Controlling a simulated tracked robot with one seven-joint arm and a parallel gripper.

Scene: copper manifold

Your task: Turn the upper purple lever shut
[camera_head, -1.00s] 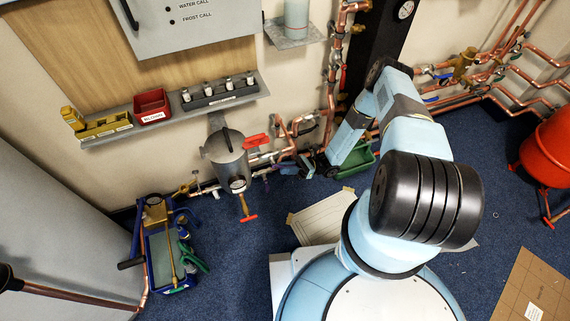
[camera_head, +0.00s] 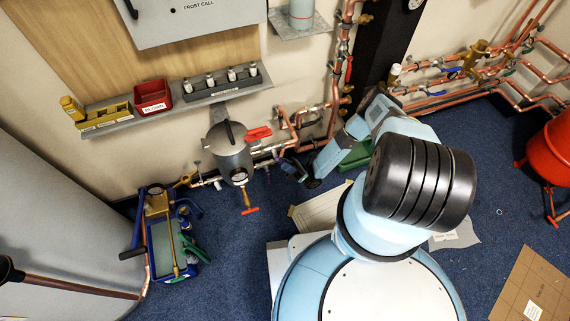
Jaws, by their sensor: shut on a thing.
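My gripper (camera_head: 294,168) is small and dark in the head view, low at the copper pipes on the back wall, right of the grey pot-shaped vessel. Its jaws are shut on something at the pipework. The grip spot fits a purple lever, but the fingers and my wrist hide most of it, so its angle cannot be read. I cannot pick out a second purple lever clearly. The copper pipework (camera_head: 295,122) rises beside and above the gripper.
The grey vessel (camera_head: 230,150) with red handles stands close left of my gripper. A green crate (camera_head: 357,154) lies behind my wrist. A blue tool tote (camera_head: 165,245) sits on the floor at left. A shelf (camera_head: 115,125) with bins hangs above. Blue carpet is free between tote and base.

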